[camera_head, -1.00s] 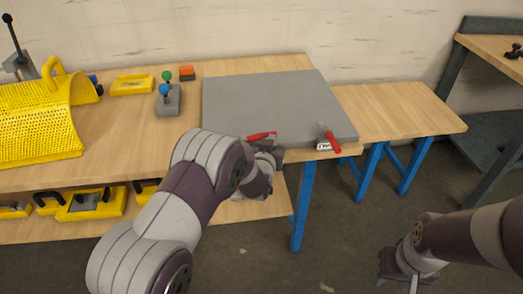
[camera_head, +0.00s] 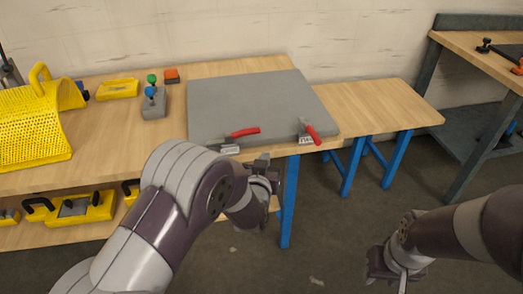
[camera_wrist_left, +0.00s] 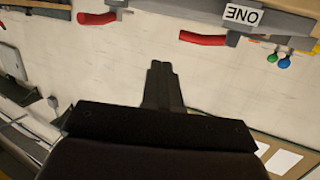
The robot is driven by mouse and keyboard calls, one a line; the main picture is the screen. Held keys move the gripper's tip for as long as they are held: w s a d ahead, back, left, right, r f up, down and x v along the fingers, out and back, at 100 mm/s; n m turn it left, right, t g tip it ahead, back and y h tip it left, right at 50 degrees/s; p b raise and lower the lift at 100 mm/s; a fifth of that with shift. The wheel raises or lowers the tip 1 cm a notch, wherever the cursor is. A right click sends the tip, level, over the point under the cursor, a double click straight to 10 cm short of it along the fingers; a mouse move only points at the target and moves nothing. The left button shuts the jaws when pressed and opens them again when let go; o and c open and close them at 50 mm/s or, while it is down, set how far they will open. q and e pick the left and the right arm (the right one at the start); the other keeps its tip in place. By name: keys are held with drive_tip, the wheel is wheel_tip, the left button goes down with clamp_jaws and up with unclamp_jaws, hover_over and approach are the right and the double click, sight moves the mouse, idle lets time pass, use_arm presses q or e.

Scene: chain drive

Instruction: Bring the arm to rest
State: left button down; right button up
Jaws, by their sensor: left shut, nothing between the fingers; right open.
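My left gripper (camera_head: 264,166) is just off the front edge of the grey board (camera_head: 250,95) on the bench, with nothing in it. In the left wrist view its fingers (camera_wrist_left: 160,72) are together, over the pale wall. Two red-handled clamps sit on the board's front edge: the left red handle (camera_head: 243,132) and the right red handle (camera_head: 312,133), both apart from the gripper.
A yellow perforated guard (camera_head: 35,125) stands at the left of the bench. A grey block with green and blue knobs (camera_head: 154,103), an orange block (camera_head: 171,76) and a yellow tray (camera_head: 118,89) lie behind. Another bench (camera_head: 480,50) is at right. Floor between is clear.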

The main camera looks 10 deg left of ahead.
use_arm(q)
drive_tip(key=s+f+m+g+h+p, duration=0.1)
drive_tip(key=s+f+g+p, duration=0.1)
drive_tip(key=s+f+g, duration=0.7)
drive_tip(key=s+a+r+g+p, duration=0.2)
drive_tip(key=s+a+r+p, duration=0.2)
drive_tip(key=s+r, duration=0.4)
drive_tip(key=s+a+r+g+p, duration=0.3)
drive_tip(key=s+a+r+p, duration=0.1)
drive_tip(key=s+r, duration=0.4)
drive_tip(key=shift+s+r+n+y+p, duration=0.3)
drive_tip(key=shift+r+y+p, duration=0.1)
drive_tip(key=shift+r+p, duration=0.55)
